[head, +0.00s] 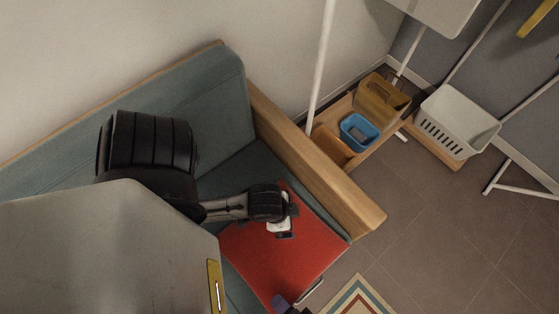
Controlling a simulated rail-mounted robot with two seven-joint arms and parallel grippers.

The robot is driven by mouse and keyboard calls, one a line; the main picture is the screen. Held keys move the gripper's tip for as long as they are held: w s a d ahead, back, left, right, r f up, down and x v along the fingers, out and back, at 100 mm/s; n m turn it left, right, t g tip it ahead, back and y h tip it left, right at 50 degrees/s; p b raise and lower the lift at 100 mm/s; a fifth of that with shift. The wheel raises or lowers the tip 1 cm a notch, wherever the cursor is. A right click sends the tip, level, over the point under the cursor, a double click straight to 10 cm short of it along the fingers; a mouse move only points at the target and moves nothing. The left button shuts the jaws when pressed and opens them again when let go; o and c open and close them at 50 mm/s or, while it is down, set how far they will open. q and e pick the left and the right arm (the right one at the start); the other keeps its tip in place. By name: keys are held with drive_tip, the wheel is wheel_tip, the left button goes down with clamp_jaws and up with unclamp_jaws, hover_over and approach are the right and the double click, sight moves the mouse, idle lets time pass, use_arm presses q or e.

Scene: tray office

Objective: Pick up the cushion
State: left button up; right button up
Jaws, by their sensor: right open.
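The cushion (269,266) is a flat red square lying on the seat of a teal sofa, at its right end. My right gripper (284,223) is over the far part of the cushion, pointing down, and is open. Its wrist hides part of the cushion's far edge. I cannot tell whether its fingers touch the cushion. A dark shape (281,302) cuts in at the bottom edge over the cushion's near corner, too cropped to identify. My left gripper cannot be made out.
The sofa's wooden armrest (318,168) runs close along the cushion's right side. Beyond it a low wooden shelf holds a blue bin (359,133) and a yellow bin (382,100). A white basket (457,120) stands further right. A striped rug (357,298) lies on the floor.

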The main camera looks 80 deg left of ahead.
use_arm(q)
drive_tip(key=shift+f, duration=0.4)
use_arm(e)
drive_tip(key=shift+x, duration=0.9)
use_arm(q)
drive_tip(key=shift+a, duration=0.1)
use_arm(e)
drive_tip(key=shift+c, duration=0.3)
use_arm(q)
drive_tip(key=shift+a, duration=0.1)
use_arm(e)
drive_tip(key=c, duration=0.7)
drive_tip(key=shift+r, duration=0.1)
